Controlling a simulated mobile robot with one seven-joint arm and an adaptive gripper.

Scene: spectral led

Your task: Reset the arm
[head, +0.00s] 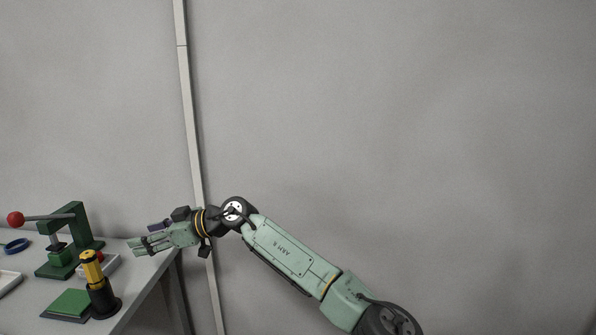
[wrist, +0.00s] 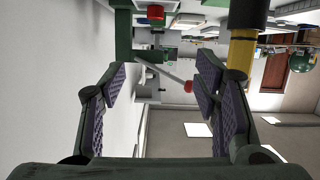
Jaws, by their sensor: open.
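My arm stretches from the lower right to the left in the head view. My gripper (head: 138,246) is at its end, over the right edge of the grey table (head: 150,268). In the wrist view my gripper (wrist: 160,92) shows two purple-padded fingers spread wide apart, with nothing between them. The gripper is open and empty. It is to the right of the green press and behind the yellow and black cylinder in the head view.
A green lever press (head: 75,225) with a red knob (head: 15,219) stands on the table. A yellow-topped black cylinder (head: 101,293), a green pad (head: 69,303) and a blue ring (head: 16,246) are nearby. Free room lies right of the table, before the plain wall.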

